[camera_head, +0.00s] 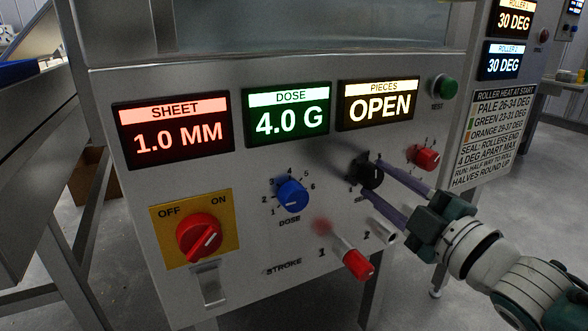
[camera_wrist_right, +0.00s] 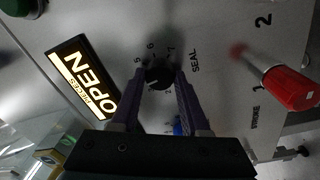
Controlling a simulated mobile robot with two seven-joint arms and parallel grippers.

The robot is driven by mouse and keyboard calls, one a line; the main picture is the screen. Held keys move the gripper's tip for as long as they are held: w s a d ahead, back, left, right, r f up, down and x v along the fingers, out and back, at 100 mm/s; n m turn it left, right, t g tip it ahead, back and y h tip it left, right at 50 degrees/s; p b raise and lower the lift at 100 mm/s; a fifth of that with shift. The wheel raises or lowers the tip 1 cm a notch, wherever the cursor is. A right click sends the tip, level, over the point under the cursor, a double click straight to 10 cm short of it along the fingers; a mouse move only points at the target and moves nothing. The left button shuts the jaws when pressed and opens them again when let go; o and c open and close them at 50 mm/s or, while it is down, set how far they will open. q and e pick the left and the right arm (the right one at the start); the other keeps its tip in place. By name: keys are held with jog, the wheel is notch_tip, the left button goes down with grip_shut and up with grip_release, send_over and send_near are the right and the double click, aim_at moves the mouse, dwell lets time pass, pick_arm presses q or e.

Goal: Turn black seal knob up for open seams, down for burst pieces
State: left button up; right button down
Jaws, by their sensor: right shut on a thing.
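The black seal knob (camera_head: 367,173) sits on the front panel below the PIECES display (camera_head: 377,103), which reads OPEN. My right gripper (camera_head: 375,178) reaches in from the right with its two long purple fingers closed on the knob. In the right wrist view the black knob (camera_wrist_right: 159,76) lies between the fingertips, with scale numbers around it and the word SEAL beside it. Part of its scale is hidden by the fingers, and the exact pointer setting is hard to read. My left gripper is not in view.
A blue dose knob (camera_head: 292,195) is left of the seal knob. A small red knob (camera_head: 427,158) and a green button (camera_head: 445,87) are at right. A red-handled stroke lever (camera_head: 357,263) sticks out below. A red OFF/ON switch (camera_head: 199,238) is lower left. Displays show SHEET 1.0 MM and DOSE 4.0 G.

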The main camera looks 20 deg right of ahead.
jog(key=shift+m, duration=0.7)
jog(key=shift+c, duration=2)
grip_release()
jog(key=shift+p, duration=0.3)
jog(key=shift+s, duration=0.45)
jog(key=s+p, duration=0.3)
jog(key=s, duration=0.6)
jog(key=shift+d+f, duration=0.3)
jog(key=shift+d, duration=0.05)
